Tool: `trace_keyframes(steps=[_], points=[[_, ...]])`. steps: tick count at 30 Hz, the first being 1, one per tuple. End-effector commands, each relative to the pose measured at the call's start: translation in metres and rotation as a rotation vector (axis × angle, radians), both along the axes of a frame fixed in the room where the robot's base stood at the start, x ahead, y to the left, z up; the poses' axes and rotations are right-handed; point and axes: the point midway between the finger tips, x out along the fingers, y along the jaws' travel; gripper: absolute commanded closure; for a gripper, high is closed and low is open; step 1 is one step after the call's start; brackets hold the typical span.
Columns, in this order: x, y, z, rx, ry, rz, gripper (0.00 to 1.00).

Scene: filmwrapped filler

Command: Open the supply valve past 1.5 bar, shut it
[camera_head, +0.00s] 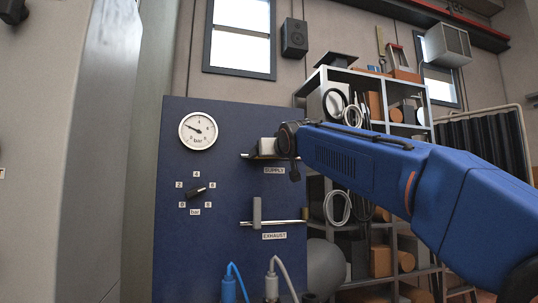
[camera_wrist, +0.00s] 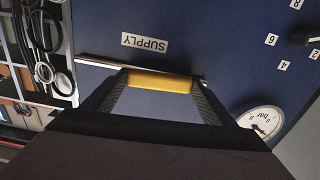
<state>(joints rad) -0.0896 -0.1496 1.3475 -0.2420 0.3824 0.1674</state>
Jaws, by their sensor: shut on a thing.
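My gripper (camera_head: 264,149) is at the supply valve on the blue panel (camera_head: 228,225), above the SUPPLY label (camera_head: 275,170). In the wrist view my gripper (camera_wrist: 160,80) is shut on the yellow supply valve handle (camera_wrist: 160,82), with a finger at each end. The handle lies along the supply pipe (camera_wrist: 98,65). In the head view my gripper hides most of it. The round bar gauge (camera_head: 198,131) has its needle pointing up and left; its exact value is too small to read. The gauge also shows partly in the wrist view (camera_wrist: 262,122).
Below, the grey exhaust valve handle (camera_head: 257,212) stands upright across its pipe (camera_head: 288,221). A black selector knob (camera_head: 197,191) sits left, under the gauge. Blue and grey hoses (camera_head: 273,266) rise at the panel's foot. A loaded shelf (camera_head: 428,105) stands behind my arm.

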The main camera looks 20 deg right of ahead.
Motion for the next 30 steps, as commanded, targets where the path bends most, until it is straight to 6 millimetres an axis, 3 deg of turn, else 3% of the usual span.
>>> trace_keyframes(steps=[14, 15, 17, 30], points=[[0.0006, -0.0002, -0.0027, 0.012, 0.005, 0.0, 0.61], [0.0006, -0.0002, -0.0027, 0.012, 0.005, 0.0, 0.14], [0.0005, -0.0001, -0.0024, 0.012, 0.004, 0.0, 0.02], [-0.0087, 0.0001, -0.0005, 0.012, 0.001, 0.0, 0.02]])
